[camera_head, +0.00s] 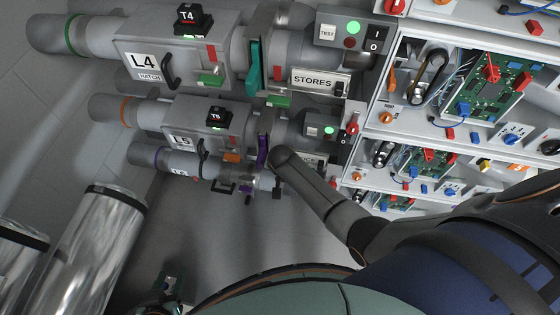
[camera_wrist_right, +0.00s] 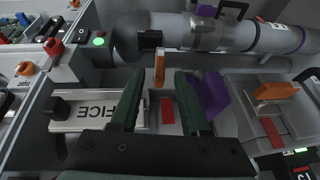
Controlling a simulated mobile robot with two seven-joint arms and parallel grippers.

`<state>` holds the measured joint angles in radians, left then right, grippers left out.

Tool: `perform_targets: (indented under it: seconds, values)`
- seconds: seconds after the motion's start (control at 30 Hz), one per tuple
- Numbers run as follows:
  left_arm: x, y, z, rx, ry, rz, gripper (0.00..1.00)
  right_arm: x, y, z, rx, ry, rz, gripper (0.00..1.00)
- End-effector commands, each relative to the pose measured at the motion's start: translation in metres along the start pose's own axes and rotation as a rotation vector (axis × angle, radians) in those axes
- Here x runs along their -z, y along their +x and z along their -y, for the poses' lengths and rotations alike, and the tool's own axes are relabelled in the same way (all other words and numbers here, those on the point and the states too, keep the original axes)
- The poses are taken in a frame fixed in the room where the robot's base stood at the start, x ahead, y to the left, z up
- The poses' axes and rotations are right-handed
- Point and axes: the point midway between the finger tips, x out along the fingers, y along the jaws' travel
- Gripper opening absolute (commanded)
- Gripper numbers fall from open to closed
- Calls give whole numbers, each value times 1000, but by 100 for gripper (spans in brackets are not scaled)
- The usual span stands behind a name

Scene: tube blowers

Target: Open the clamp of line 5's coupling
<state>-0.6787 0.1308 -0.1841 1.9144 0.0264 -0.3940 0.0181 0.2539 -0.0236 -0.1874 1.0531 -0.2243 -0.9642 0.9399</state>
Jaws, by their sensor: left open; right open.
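Line 5's pipe carries the L5 label (camera_head: 180,138) and the T5 block (camera_head: 215,117) in the head view. Its coupling has a purple lever (camera_head: 263,150), which also shows in the right wrist view (camera_wrist_right: 208,94). In the wrist view, my right gripper (camera_wrist_right: 156,72) is open. A small orange lever (camera_wrist_right: 160,62) stands upright between its fingertips, above a red patch (camera_wrist_right: 167,116). I cannot tell if the fingers touch it. My right forearm hides this lever and that gripper in the head view. My left gripper (camera_head: 170,285) is open, low and far from the pipes.
Line 4 (camera_head: 143,61) with its teal lever (camera_head: 253,66) runs above line 5. A lower pipe (camera_head: 150,155) with a black handle lies close below. The OFFICE plate (camera_wrist_right: 95,110) is beside the right fingers. Shelves of electronics (camera_head: 480,90) stand at the right.

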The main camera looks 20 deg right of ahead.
Motion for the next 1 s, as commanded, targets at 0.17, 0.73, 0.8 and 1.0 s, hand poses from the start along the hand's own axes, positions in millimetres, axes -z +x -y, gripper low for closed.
perform_targets:
  seconds: [0.17, 0.73, 0.8, 1.0]
  values:
    - [12, -10, -1, 0, 0, 0, 50, 1, -35, 1, 2, 1, 0, 46]
    - [18, -16, -1, 0, 0, 0, 50, 0, -74, 0, 0, 0, 0, 46]
    - [18, -16, -1, 0, 0, 0, 50, 0, -74, 0, 0, 0, 0, 46]
    - [16, -10, -1, 0, 4, -15, 50, -2, -65, -4, -8, -23, -14, 29]
